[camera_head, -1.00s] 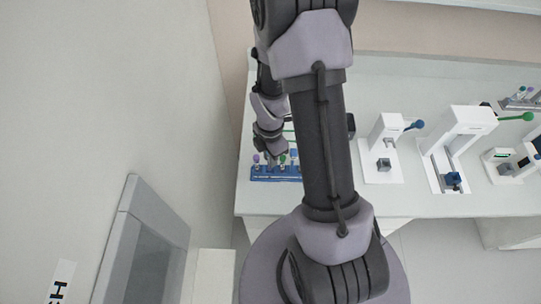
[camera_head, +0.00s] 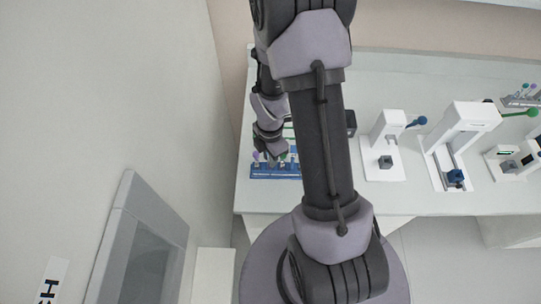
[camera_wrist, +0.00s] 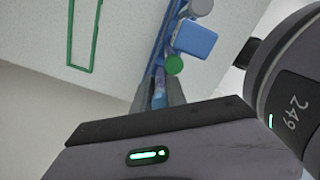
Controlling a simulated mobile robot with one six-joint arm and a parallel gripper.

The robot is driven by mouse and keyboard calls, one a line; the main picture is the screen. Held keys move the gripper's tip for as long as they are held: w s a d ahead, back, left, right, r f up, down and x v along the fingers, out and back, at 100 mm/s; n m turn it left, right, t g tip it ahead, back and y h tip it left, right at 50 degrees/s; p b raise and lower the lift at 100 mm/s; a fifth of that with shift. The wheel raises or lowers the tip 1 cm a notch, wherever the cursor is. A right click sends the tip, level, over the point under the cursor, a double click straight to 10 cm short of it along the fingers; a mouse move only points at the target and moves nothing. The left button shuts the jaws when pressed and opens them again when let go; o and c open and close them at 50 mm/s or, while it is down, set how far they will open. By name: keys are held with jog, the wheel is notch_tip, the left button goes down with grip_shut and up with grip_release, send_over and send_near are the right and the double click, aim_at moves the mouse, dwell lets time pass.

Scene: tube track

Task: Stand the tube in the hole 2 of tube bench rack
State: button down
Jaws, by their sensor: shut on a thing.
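The blue tube bench rack (camera_head: 262,177) stands at the left front of the bench, with several capped tubes in it. A purple cap (camera_head: 256,156) shows at its left end. My gripper (camera_head: 270,158) is right over the rack. In the wrist view my gripper (camera_wrist: 160,98) is shut on a tube (camera_wrist: 159,78), of which only a small bluish-purple part shows between the fingers. A green cap (camera_wrist: 174,65) is close beside the fingers, with a blue block shape (camera_wrist: 195,39) beyond it. The hole numbers and the held tube's lower end cannot be made out.
White devices (camera_head: 384,165) and (camera_head: 455,150) stand to the right on the bench (camera_head: 410,202). Another rack with tubes (camera_head: 522,101) is at the far right. A green rectangle outline (camera_wrist: 71,40) is marked on the bench. My arm hides the bench's middle.

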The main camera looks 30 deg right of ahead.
jog(key=shift+f, duration=0.25)
jog(key=c, duration=1.3)
grip_release()
notch_tip(320, 180, up, 18)
jog(key=p, duration=0.4)
jog(key=shift+a+f, duration=0.1)
jog(key=shift+f, duration=0.15)
